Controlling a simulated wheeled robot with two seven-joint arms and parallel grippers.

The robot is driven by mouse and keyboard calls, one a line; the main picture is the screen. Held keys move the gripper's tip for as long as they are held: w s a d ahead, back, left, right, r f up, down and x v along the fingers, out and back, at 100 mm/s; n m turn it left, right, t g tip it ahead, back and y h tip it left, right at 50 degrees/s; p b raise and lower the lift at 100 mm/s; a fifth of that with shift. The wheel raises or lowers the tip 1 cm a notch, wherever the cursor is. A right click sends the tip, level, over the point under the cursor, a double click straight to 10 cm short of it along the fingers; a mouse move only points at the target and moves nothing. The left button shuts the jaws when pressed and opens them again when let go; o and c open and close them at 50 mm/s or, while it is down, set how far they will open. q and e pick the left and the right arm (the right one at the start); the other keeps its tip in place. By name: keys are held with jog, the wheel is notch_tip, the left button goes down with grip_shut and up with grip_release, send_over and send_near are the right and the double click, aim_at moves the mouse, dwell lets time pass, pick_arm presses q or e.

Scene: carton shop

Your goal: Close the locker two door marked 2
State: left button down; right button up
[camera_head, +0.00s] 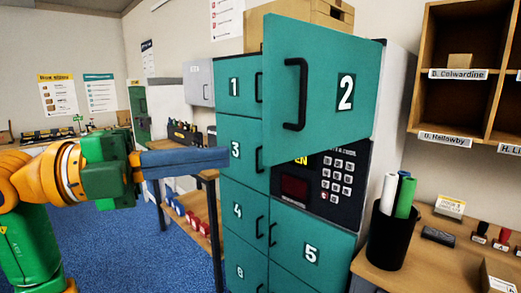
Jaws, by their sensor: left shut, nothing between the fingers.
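The locker two door (330,95) is teal with a white label reading 2 and a black bar handle on its left side. It stands open, swung out from the locker cabinet toward me, and covers part of the cabinet front. The locker opening behind it is hidden. My left gripper (222,158) comes in from the left with its fingers shut and empty. In the picture its tip lies in front of the door marked 3 (240,180), left of and below the door marked 2. I cannot tell whether it touches anything. My right gripper is not in view.
Doors 1 (236,84), 4 (240,215) and 5 (310,255) look shut. A keypad panel (325,185) sits below door 2. At right, a desk (430,255) bears a black cup (390,240) of rolls and stamps. A workbench (185,145) stands behind my left arm.

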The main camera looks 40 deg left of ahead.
aim_at(263, 144)
pick_arm(q)
jog(key=w+p, duration=0.1)
jog(key=w, duration=0.2)
jog(key=w+p, duration=0.2)
jog(key=w, duration=0.2)
jog(key=w+p, duration=0.2)
jog(key=w, duration=0.1)
jog(key=shift+w+d+f, duration=0.2)
jog(key=shift+w+d, duration=0.05)
jog(key=shift+d, duration=0.05)
jog(key=shift+a+f, duration=0.1)
jog(key=shift+a, duration=0.05)
